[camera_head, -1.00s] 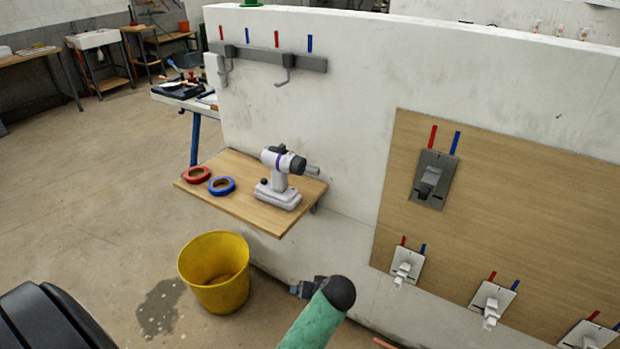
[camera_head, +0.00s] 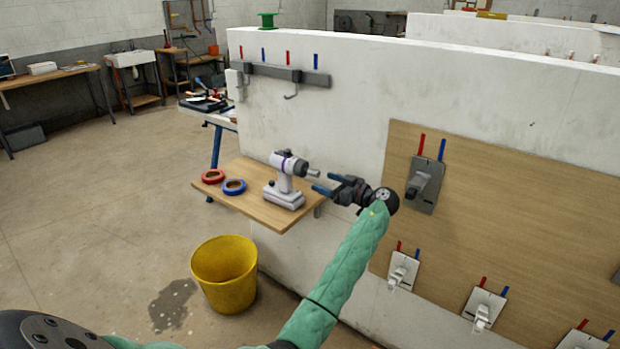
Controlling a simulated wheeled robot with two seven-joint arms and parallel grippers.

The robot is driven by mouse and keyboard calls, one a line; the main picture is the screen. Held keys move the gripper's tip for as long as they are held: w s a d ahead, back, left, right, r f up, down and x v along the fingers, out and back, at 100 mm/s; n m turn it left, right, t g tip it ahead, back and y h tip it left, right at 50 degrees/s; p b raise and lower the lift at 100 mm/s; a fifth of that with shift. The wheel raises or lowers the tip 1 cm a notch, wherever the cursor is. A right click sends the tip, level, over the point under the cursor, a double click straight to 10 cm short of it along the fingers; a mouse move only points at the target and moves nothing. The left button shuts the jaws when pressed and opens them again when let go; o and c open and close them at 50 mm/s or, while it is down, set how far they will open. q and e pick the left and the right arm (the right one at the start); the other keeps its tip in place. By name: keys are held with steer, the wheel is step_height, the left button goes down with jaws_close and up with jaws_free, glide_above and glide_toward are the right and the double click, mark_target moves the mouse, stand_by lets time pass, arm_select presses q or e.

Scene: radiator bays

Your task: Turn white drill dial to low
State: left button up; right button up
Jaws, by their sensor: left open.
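The white drill (camera_head: 284,180) stands upright on its base on a small wooden shelf (camera_head: 253,210) fixed to the white wall. Its chuck points to the right. A purple band runs around its body; a dial setting is too small to read. My left gripper (camera_head: 325,183) is open and empty, with blue fingertips pointing left toward the drill. It is just right of the drill, near the shelf's right edge, and appears apart from it. My right gripper is not in view.
A red tape roll (camera_head: 213,177) and a blue tape roll (camera_head: 234,187) lie left of the drill. A yellow bucket (camera_head: 225,275) stands on the floor below. A wooden panel (camera_head: 500,215) with grey and white fittings is on the wall to the right.

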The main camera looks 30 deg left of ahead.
mark_target(308, 172)
arm_select(q)
steer(key=shift+w+a+r+g+p, duration=0.15)
steer(key=shift+a+r+p, duration=0.05)
steer(key=shift+a+r, duration=0.25)
steer(key=shift+w+a+r+g+p, duration=0.2)
steer(key=shift+a+r, duration=0.15)
steer(key=shift+a, duration=0.15)
steer(key=a+p, duration=0.1)
steer(key=a, duration=0.2)
steer(key=shift+a, duration=0.3)
steer(key=shift+w+a+f+p, duration=0.1)
steer(key=shift+a+p, duration=0.35)
steer(key=shift+a, duration=0.5)
steer(key=shift+a+n, duration=0.25)
steer(key=shift+n, duration=0.05)
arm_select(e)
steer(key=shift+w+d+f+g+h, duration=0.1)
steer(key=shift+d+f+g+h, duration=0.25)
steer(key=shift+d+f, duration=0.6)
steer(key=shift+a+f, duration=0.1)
arm_select(q)
steer(key=c, duration=1)
